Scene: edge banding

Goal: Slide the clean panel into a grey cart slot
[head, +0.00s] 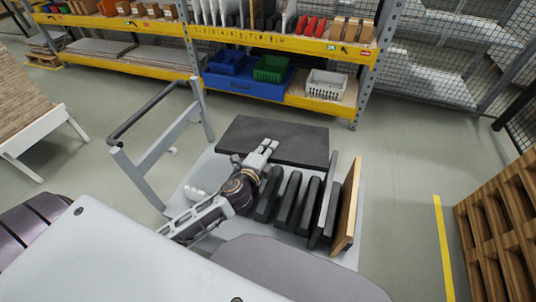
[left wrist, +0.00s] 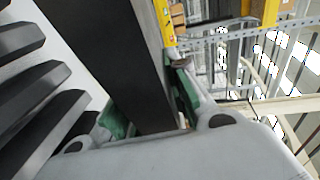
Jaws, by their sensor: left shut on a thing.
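A wide dark panel (head: 290,138) lies across the back of the grey cart (head: 350,185), behind the slot dividers. My left gripper (head: 266,149) reaches in over the cart from the lower left and overlaps the panel's left-middle part. In the left wrist view the gripper (left wrist: 150,115) is shut on the dark panel (left wrist: 125,60), with a green-padded finger on each side. The slots lie between several upright dark dividers (head: 288,200), also seen at the left of the wrist view (left wrist: 30,85). The panel's exact tilt is hard to tell. My right gripper is not in view.
A tan board (head: 347,205) stands upright at the cart's right end beside a thin dark board (head: 328,200). The cart's push handle (head: 150,110) rises at the left. A yellow shelf rack (head: 290,45) stands behind, a wooden pallet stack (head: 500,225) at right. Floor between is clear.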

